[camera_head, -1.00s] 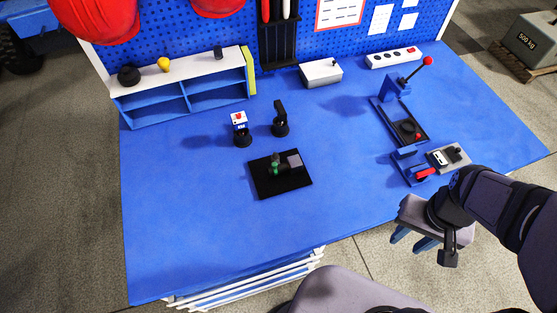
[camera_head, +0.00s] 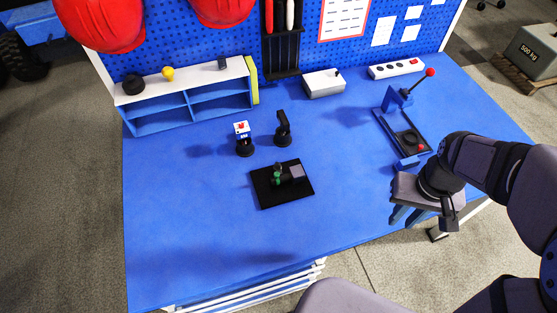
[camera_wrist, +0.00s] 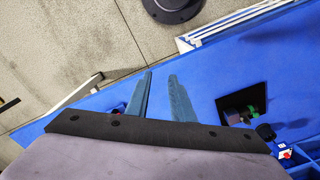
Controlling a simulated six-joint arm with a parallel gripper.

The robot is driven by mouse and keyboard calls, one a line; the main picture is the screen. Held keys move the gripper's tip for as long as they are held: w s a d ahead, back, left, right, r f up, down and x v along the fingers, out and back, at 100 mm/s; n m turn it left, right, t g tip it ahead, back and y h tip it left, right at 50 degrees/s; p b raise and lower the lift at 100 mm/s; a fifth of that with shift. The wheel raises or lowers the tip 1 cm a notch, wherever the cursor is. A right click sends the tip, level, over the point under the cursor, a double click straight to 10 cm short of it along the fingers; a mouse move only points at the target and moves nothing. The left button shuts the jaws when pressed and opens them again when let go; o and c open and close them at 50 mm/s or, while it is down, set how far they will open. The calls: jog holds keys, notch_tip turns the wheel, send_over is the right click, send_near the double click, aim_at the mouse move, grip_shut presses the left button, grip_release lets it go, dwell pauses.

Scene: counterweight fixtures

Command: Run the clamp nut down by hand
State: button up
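A black plate (camera_head: 265,200) lies on the blue bench near its middle. It carries a small clamp fixture with a green part (camera_head: 277,178) and a grey block (camera_head: 296,171). Which piece is the clamp nut is too small to tell. In the wrist view the plate (camera_wrist: 261,92) and green part (camera_wrist: 252,109) show at right, outside the fingers. My gripper (camera_head: 399,216) is at the bench's front right edge, well right of the plate. Its two blue fingers (camera_wrist: 160,75) stand apart with nothing between them.
A red-knobbed lever press (camera_head: 393,103) stands behind my gripper. A red-topped stand (camera_head: 242,138) and a black stand (camera_head: 283,130) are just behind the plate. A shelf (camera_head: 190,101) and white box (camera_head: 323,83) stand at the back. The bench left and front of the plate is clear.

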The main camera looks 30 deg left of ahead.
jog(key=w+a+n, duration=0.4)
jog(key=w+a, duration=0.4)
jog(key=a, duration=0.3)
jog(key=n, duration=0.8)
send_over(279, 164)
notch_tip(279, 164, down, 6)
jog(key=shift+b, duration=0.4)
jog(key=shift+a, duration=0.1)
jog(key=shift+f+p, duration=1.4)
jog(key=shift+f, duration=2.25)
jog(key=shift+c, duration=0.7)
grip_shut()
